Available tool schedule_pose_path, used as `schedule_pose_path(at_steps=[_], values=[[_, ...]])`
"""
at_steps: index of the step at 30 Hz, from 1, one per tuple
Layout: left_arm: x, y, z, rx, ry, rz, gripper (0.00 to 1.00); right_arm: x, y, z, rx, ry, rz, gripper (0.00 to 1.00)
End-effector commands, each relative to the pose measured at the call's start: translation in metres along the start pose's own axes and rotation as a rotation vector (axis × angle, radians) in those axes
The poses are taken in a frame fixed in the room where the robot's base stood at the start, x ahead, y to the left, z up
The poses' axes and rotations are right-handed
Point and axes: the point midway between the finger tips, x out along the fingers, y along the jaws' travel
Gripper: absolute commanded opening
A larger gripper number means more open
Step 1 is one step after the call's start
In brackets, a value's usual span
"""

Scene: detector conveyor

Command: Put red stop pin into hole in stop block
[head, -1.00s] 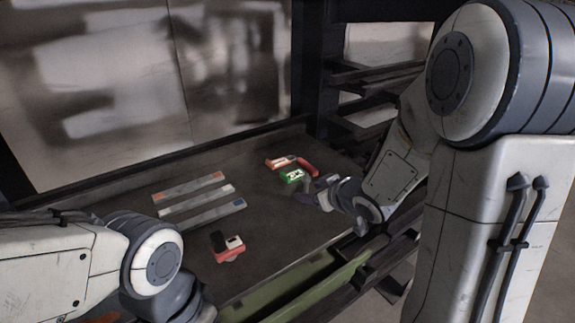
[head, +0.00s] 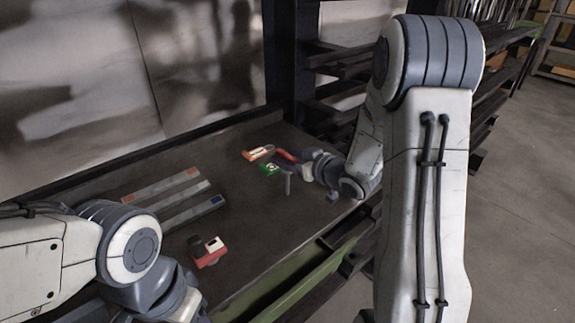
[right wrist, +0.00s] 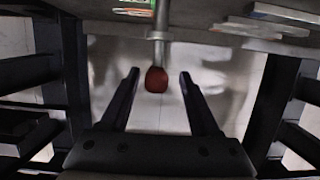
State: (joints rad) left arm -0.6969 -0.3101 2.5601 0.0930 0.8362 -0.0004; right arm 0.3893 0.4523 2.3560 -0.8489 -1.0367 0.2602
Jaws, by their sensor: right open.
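A pin with a red knob (right wrist: 156,79) and a grey shaft shows in the right wrist view, with the knob between the two fingertips. My right gripper (right wrist: 157,76) is open, with a gap on both sides of the knob. In the head view my right gripper (head: 306,164) is low over the far right of the table, and a thin grey upright (head: 287,184) stands beside it. I cannot tell which piece is the stop block.
A green block (head: 270,168), an orange-and-white part (head: 257,153) and a long red piece (head: 287,156) lie near the right gripper. Several grey bars (head: 160,186) lie mid-table. A red block (head: 208,254) is nearer. A green rail (head: 290,291) runs along the front edge.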

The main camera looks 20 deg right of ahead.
Motion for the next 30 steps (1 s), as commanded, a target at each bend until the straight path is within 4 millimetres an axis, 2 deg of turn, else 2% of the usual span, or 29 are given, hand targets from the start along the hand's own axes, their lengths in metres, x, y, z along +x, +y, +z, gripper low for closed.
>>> schedule_pose_path(at_steps=[7,16,17,21,22,30], values=[[-0.007,0.001,0.0,0.0,0.0,0.0,0.57,0.035,0.004,0.0,0.0,-0.001,0.001,0.63],[-0.007,0.001,0.0,0.0,0.0,0.0,0.57,0.041,0.006,0.0,0.001,0.0,0.005,0.63],[-0.007,0.001,0.0,0.0,0.0,0.0,0.57,0.041,0.006,0.0,0.001,0.0,0.005,0.59],[-0.007,0.001,0.0,0.0,0.0,0.0,0.57,0.04,0.006,0.0,0.001,0.0,0.005,0.05],[-0.007,0.001,0.0,0.0,0.0,0.0,0.57,0.04,0.006,0.0,0.001,0.0,0.005,0.0],[-0.007,0.001,0.0,0.0,0.0,0.0,0.57,0.04,0.007,0.0,0.001,0.001,0.006,0.0]])
